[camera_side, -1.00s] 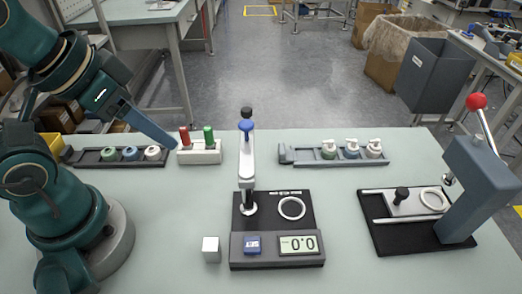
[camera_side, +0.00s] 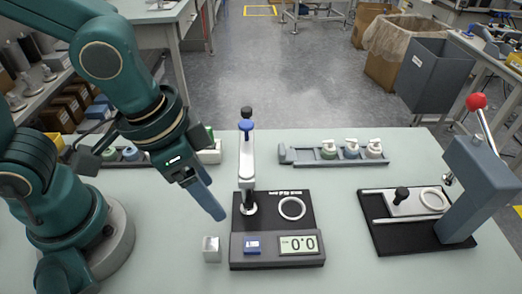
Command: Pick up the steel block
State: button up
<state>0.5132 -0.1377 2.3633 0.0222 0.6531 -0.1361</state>
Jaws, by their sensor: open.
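The steel block (camera_side: 212,249) is a small light grey cube on the table, just left of the black test device. My gripper (camera_side: 219,215) hangs from the arm above and slightly beyond the block, its fingers pointing down and to the right. The fingers overlap in this side view, so the gap between them does not show. The fingertips are apart from the block, and nothing is seen held in them.
The black device (camera_side: 277,248) with a digital display and an upright post (camera_side: 246,165) stands close right of the block. A lever press (camera_side: 464,190) is at the right. A rack with several caps (camera_side: 335,156) lies at the back. Table between device and press is clear.

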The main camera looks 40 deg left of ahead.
aim_at(210, 243)
jog(key=s+f, duration=0.1)
jog(key=s+d+f+m+g, duration=0.1)
jog(key=s+d+f+m, duration=0.1)
jog(key=shift+s+d+f+y, duration=0.25)
jog(key=shift+s+f+y, duration=0.05)
jog(key=shift+s, duration=0.05)
jog(key=shift+w+d+f, duration=0.1)
jog(key=shift+w+f, duration=0.05)
jog(key=shift+f, duration=1.05)
jog(key=shift+w+d+f, duration=0.1)
jog(key=shift+w+f, duration=0.05)
jog(key=shift+f, duration=1)
grip_shut()
